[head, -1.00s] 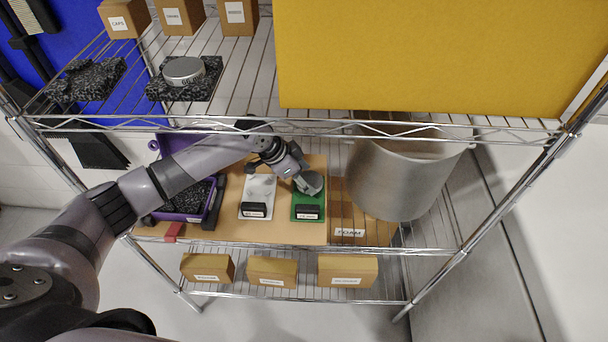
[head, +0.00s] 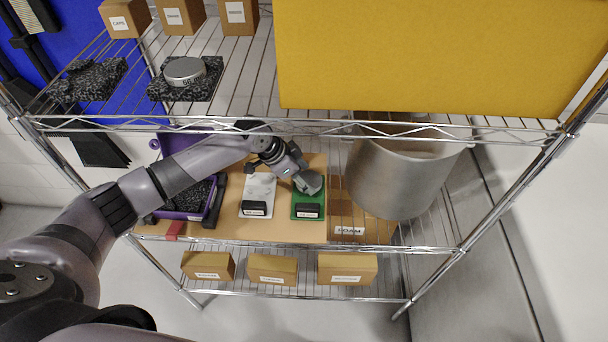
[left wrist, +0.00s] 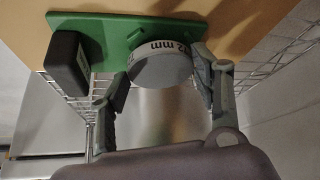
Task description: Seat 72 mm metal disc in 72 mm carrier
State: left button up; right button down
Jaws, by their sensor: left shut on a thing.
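The metal disc (head: 309,183) is grey and round, over the upper part of the green carrier (head: 299,212) on the middle shelf. In the left wrist view the disc (left wrist: 162,70) shows a "72 mm" label on its side, close against the green plate (left wrist: 112,30). My left gripper (head: 298,175) is shut on the disc, with one finger on each side of its rim. I cannot tell whether the disc touches the carrier or sits down in it; the contact is hidden. A black labelled block (head: 308,210) stands at the carrier's front end. My right gripper is not in view.
A white carrier (head: 259,187) lies left of the green one. Beyond it is an open purple case (head: 188,215) with dark foam. A large metal pot (head: 395,180) stands close on the right. The upper shelf's wire edge (head: 300,124) crosses above my arm. Another disc (head: 184,70) rests on foam above.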

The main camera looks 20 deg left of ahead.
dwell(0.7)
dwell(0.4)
pick_arm(q)
jog(key=shift+f, duration=0.4)
jog(key=shift+f+p, duration=0.2)
jog(key=shift+p, duration=0.1)
dwell(0.6)
jog(key=o, duration=1.4)
jog(key=shift+c, duration=0.2)
jog(key=shift+r, duration=0.1)
notch_tip(320, 180, up, 3)
jog(key=p, duration=0.3)
